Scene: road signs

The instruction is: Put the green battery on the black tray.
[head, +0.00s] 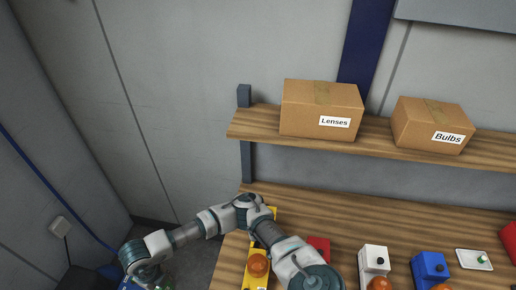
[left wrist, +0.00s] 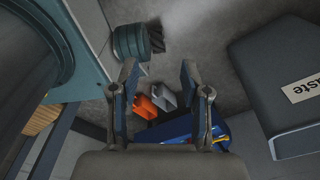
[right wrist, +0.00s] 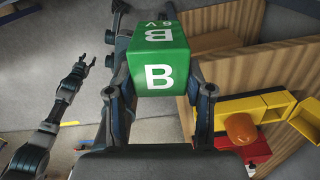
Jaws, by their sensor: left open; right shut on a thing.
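The green battery (right wrist: 158,72) is a green block with a white letter B on its faces, in the right wrist view. My right gripper (right wrist: 156,88) is shut on it, with a finger on either side. The block is held in the air beside the edge of the wooden bench. My left gripper (left wrist: 160,84) is open and empty in the left wrist view, above the grey floor. I cannot make out the black tray in any view. The head view shows one of my arms bent over the bench's left end, its gripper not clearly visible.
Cardboard boxes labelled Lenses (head: 305,105) and Bulbs (head: 420,120) sit on a shelf. A blue container (left wrist: 180,130) and a dark labelled bin (left wrist: 290,65) stand below my left gripper.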

